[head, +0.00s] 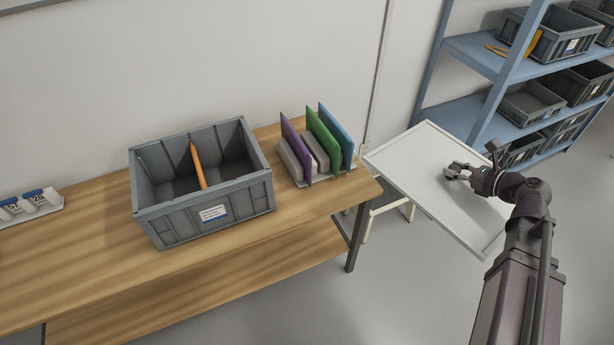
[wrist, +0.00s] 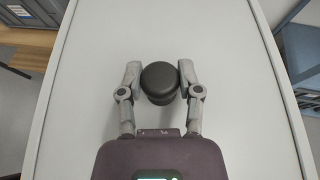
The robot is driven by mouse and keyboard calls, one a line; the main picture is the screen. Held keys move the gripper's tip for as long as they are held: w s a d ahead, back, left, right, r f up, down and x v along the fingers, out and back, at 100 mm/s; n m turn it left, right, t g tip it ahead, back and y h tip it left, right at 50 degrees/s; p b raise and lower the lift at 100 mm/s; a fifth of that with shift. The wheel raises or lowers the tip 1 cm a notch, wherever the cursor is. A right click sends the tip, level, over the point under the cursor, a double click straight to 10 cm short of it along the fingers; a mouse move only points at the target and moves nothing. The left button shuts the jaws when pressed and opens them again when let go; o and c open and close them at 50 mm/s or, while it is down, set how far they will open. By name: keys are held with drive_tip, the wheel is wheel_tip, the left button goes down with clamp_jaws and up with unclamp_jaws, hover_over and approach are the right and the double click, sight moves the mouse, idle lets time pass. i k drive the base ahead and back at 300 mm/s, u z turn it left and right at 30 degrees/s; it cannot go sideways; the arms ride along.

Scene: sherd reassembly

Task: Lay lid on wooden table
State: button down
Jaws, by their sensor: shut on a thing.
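A large pale flat panel with a raised rim, apparently the lid (head: 420,165), is at the right in the head view, beyond the table's right end. It fills most of the wrist view (wrist: 225,115). My gripper (head: 452,172) is over its middle. In the wrist view my gripper (wrist: 161,80) is shut on a round black knob (wrist: 158,78), with one finger on each side. The wooden table (head: 90,255) runs from the left to the middle. I cannot tell whether the panel touches the pale legs (head: 385,208) under it.
A grey crate (head: 165,225) with an orange divider stands on the table. A rack (head: 350,172) of purple, green and blue panels is near its right end. Small labelled items (head: 32,204) lie at left. The table's front strip is bare. Blue shelves (head: 470,48) stand at the back right.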

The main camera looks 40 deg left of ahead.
sight(67, 259)
drive_tip(key=k, duration=1.35)
drive_tip(key=u, duration=0.05)
